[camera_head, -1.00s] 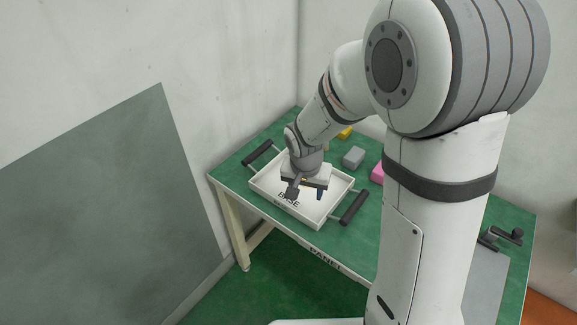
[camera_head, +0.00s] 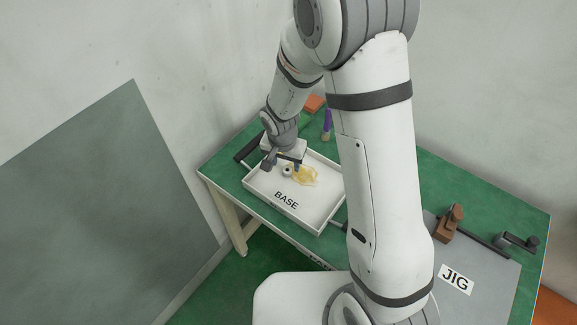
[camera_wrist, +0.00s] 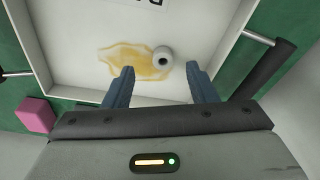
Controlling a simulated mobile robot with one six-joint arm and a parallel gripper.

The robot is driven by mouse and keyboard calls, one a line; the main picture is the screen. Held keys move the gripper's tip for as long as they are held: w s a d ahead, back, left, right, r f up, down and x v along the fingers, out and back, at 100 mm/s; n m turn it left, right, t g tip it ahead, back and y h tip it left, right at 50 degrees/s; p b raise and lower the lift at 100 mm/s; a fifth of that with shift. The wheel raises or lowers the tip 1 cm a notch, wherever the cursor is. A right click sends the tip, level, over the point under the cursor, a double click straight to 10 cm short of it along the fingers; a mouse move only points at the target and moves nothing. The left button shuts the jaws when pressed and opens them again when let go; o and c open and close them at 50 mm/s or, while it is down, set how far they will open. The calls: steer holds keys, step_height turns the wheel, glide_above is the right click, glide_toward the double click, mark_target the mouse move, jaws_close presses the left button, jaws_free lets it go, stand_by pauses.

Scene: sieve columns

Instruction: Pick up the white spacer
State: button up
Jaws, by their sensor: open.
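The white spacer (camera_wrist: 163,54) is a small round ring with a dark hole, lying in the white tray marked BASE (camera_wrist: 205,35). It sits at the right side of a yellowish stain (camera_wrist: 137,62) on the tray floor. In the head view the spacer (camera_head: 287,170) shows small beside my gripper (camera_head: 284,165). In the wrist view my gripper (camera_wrist: 160,68) is open and empty. Its two blue-grey fingers point towards the spacer, which appears just beyond the tips, between their lines. The height of the tips above the tray cannot be told.
The tray has raised walls and dark bar handles (camera_wrist: 265,68). A pink block (camera_wrist: 35,115) lies outside it on the green table. An orange block (camera_head: 313,102) and a purple-handled brush (camera_head: 326,124) are behind. A grey plate marked JIG (camera_head: 484,268) carries a brown piece (camera_head: 453,220).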

mark_target(287, 169)
steer(key=shift+w+f, duration=0.4)
steer(key=shift+f, duration=0.35)
steer(key=f, duration=0.1)
steer(key=w+f, duration=0.1)
steer(key=f, duration=0.1)
steer(key=shift+w+d+p, duration=0.1)
steer(key=shift+d+p, duration=0.1)
steer(key=shift+p, duration=0.2)
steer(key=shift+w+f, duration=0.1)
steer(key=shift+f, duration=0.5)
steer(key=shift+c, duration=0.3)
steer(key=c, duration=1)
